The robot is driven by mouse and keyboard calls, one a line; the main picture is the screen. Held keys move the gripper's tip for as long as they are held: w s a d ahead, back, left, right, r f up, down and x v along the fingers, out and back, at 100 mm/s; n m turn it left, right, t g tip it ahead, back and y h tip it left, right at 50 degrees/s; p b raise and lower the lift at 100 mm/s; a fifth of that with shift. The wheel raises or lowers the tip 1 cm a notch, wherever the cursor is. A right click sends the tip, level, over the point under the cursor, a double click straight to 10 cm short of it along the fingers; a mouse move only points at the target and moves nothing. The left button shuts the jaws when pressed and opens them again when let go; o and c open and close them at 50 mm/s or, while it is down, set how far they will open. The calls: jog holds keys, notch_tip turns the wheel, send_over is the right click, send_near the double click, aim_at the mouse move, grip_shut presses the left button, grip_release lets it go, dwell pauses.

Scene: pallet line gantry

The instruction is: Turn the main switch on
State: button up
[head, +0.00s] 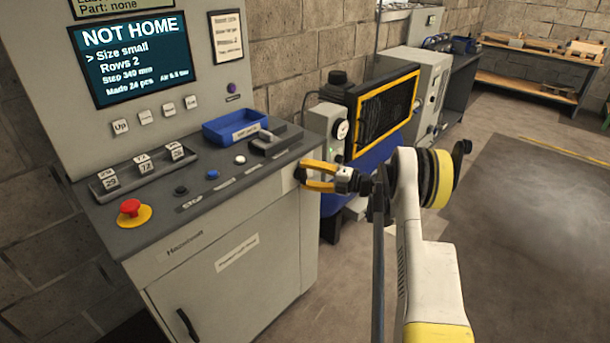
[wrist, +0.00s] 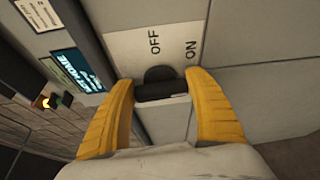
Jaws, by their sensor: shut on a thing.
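The main switch (wrist: 160,75) is a dark rotary knob on a pale plate (wrist: 125,45) marked OFF and ON. In the wrist view OFF is above the knob and ON is to its upper right. Which mark the knob points to is unclear. My gripper (wrist: 162,90) has its yellow fingers on both sides of the knob's grip and is shut on it. In the head view my gripper (head: 305,177) is at the right side of the console (head: 215,270), and the switch is hidden on that side face.
The console top holds a red emergency button (head: 130,208), a blue tray (head: 235,126) and a dark lever (head: 268,142). The screen (head: 130,58) reads NOT HOME. A cabinet with a yellow-framed black panel (head: 388,108) stands behind my gripper. The floor at right is clear.

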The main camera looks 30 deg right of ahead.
jog(key=shift+m, duration=0.4)
dwell(0.3)
jog(key=o, duration=1.2)
jog(key=shift+c, duration=0.2)
